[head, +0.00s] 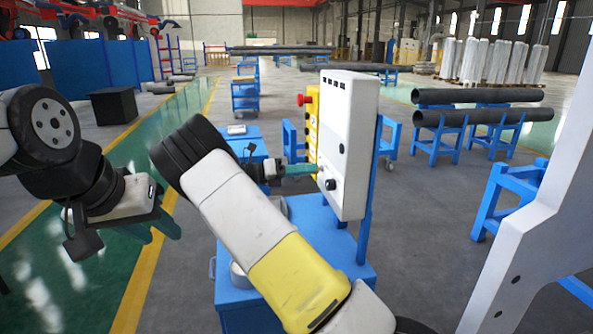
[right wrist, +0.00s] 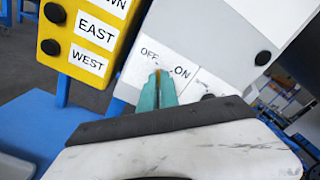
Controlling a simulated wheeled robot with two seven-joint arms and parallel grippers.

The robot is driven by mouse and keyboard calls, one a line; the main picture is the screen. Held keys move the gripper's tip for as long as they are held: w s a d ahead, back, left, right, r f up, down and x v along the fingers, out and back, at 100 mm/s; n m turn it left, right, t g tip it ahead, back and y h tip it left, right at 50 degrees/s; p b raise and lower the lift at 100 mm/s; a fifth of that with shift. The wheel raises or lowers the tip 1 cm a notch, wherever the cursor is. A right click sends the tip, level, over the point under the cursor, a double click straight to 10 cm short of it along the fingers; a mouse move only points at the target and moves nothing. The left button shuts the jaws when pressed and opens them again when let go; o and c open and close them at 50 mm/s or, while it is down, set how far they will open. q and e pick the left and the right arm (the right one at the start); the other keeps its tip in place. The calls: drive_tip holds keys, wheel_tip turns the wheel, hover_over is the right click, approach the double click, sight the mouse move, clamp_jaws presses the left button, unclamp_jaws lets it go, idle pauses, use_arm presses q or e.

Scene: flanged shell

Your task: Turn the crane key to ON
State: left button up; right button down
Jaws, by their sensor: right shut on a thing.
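The white control box (head: 345,140) stands upright on a blue stand. My right gripper (head: 312,169) reaches its front face, with its teal fingers closed at the lower part. In the right wrist view the fingertips (right wrist: 158,76) are together on the panel (right wrist: 205,85), between the OFF label (right wrist: 149,53) and the ON label (right wrist: 182,72). The crane key is mostly hidden between the fingers; only a small brownish bit shows at the tips. Which way the key points cannot be told. My left gripper (head: 155,230) is empty and open, off to the left, away from the box.
A yellow button pendant (right wrist: 95,35) with EAST and WEST labels hangs beside the box. A red button (head: 304,99) sticks out at its top. A black knob (head: 330,184) sits just below my right fingers. A blue cart (head: 345,262) stands underneath.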

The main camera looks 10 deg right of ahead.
drive_tip(key=shift+m, duration=8.5)
drive_tip(key=c, duration=1.6)
unclamp_jaws()
drive_tip(key=shift+a, duration=0.15)
